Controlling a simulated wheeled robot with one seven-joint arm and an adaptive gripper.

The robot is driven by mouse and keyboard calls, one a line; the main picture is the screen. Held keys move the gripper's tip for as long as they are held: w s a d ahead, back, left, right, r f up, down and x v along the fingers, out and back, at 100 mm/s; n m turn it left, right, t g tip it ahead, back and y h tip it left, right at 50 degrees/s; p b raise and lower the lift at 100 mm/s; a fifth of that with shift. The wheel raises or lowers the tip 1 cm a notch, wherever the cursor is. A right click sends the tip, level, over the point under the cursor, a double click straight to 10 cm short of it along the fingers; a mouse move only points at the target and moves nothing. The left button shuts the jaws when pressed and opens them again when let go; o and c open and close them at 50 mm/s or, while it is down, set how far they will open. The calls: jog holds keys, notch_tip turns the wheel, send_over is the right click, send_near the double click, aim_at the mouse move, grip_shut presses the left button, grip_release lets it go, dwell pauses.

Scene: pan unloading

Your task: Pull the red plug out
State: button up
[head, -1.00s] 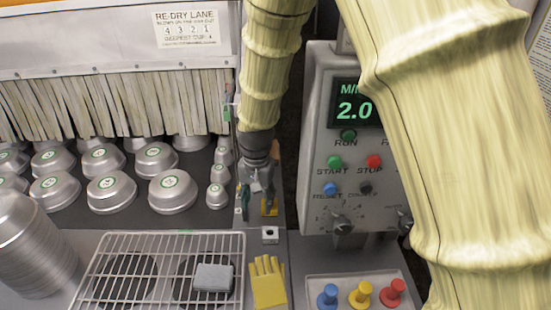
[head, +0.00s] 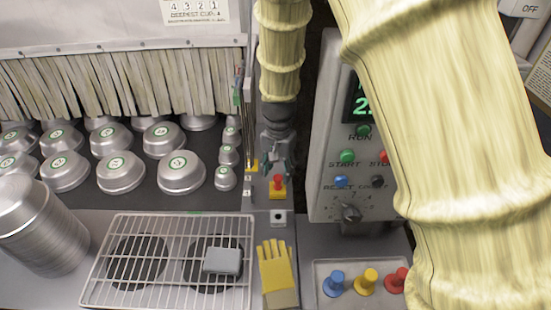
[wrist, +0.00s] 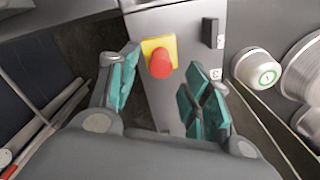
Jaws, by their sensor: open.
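A red round-topped knob (head: 277,184) stands on a yellow square plate (head: 278,196) on the narrow grey strip beside the conveyor. My gripper (head: 276,171) is open just above and behind it in the head view. In the wrist view the red knob (wrist: 161,64) and its yellow plate (wrist: 150,47) show between the spread teal finger pads (wrist: 165,78); I see no contact. Another red plug (head: 396,280) stands in the tray at the lower right, beside a yellow plug (head: 366,281) and a blue plug (head: 334,284).
Several metal cups (head: 181,172) stand left of the strip, under a hanging curtain (head: 130,97). A control box (head: 335,170) rises close on the right. A wire rack (head: 165,222), a yellow glove (head: 274,262) and stacked pans (head: 38,228) lie in front.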

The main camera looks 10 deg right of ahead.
aim_at(278, 177)
jog(key=shift+f+p, duration=0.75)
jog(key=shift+f, duration=2)
grip_shut()
